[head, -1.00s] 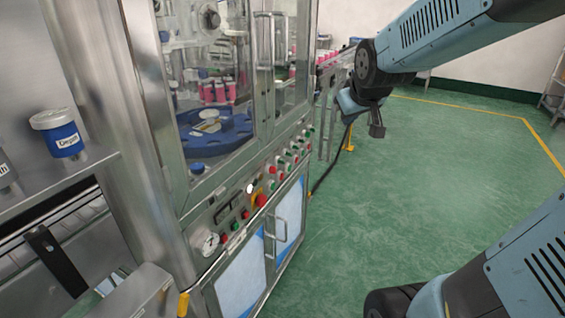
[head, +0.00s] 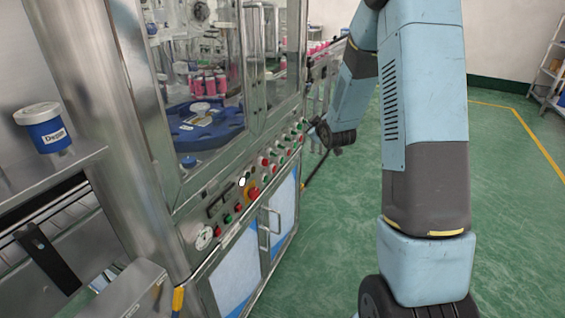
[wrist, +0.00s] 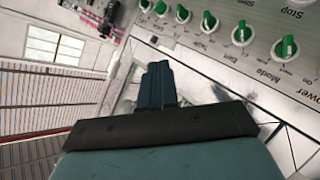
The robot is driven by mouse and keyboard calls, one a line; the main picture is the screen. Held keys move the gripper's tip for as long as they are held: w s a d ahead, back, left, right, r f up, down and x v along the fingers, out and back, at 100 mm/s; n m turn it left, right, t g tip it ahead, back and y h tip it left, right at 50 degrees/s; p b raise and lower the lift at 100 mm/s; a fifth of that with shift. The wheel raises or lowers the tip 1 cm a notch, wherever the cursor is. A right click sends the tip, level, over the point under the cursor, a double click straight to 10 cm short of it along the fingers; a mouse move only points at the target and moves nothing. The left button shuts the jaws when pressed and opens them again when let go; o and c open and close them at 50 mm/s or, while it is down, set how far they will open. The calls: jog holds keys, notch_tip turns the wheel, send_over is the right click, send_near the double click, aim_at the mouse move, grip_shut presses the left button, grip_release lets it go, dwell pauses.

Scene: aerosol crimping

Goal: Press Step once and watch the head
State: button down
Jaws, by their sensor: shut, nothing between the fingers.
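The control panel (head: 249,187) runs along the machine's front below the glass, with red, green and white controls. In the wrist view the panel (wrist: 229,50) is upper right, tilted, with a row of green knobs (wrist: 242,33). My gripper (wrist: 158,66) is shut and empty, pointing along the panel, apart from the knobs in the picture. In the head view my wrist is beside the panel's far end; the fingers are hardly visible there.
Behind the glass sit a blue turntable (head: 205,126) and pink cans (head: 208,84); the working head is not clear. A blue-and-white tub (head: 45,128) stands on the left ledge. Cabinet doors (head: 238,270) with handles lie below the panel. Green floor (head: 510,220) at right is open.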

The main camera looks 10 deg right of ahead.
aim_at(281, 160)
notch_tip(281, 160, down, 20)
jog(key=n+t+y, duration=0.1)
jog(key=n+t, duration=0.2)
jog(key=t, duration=0.1)
jog(key=shift+w+d+f+y, duration=0.2)
jog(key=shift+d+y, duration=0.1)
jog(key=w+a, duration=0.5)
jog(key=a, duration=0.2)
jog(key=shift+w+a+r, duration=0.1)
jog(key=shift+w+a, duration=0.45)
jog(key=shift+a, duration=0.2)
dwell(2.9)
jog(key=shift+d, duration=0.15)
jog(key=shift+s+d, duration=0.45)
jog(key=shift+d, duration=0.1)
dwell(0.4)
